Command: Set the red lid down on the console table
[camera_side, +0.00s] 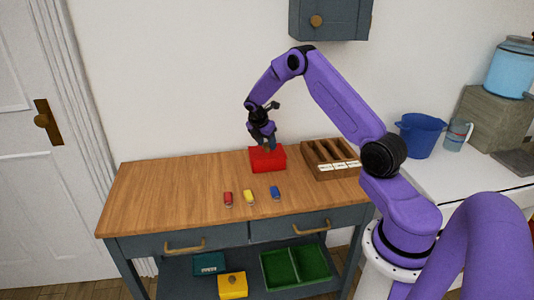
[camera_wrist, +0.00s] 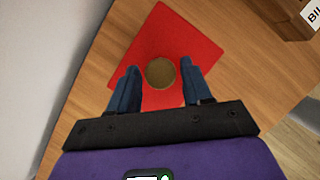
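The red lid (camera_wrist: 178,35) is a flat square with a round brass-coloured knob (camera_wrist: 160,72) in its middle. In the side view, the red lid (camera_side: 266,151) appears to sit on top of a red box (camera_side: 268,165) on the wooden console table (camera_side: 160,190), near the wall. My gripper (camera_side: 268,146) points down over the lid. In the wrist view, my gripper (camera_wrist: 159,67) has its fingers apart, one on each side of the knob, with a visible gap to it. The fingers hide part of the lid's near edge.
A wooden compartment tray with labels (camera_side: 330,160) stands right of the red box. Small red (camera_side: 228,199), yellow (camera_side: 249,197) and blue (camera_side: 275,192) items lie in front. The table's left part is clear. Teal, yellow and green boxes (camera_side: 233,285) are on the shelf below.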

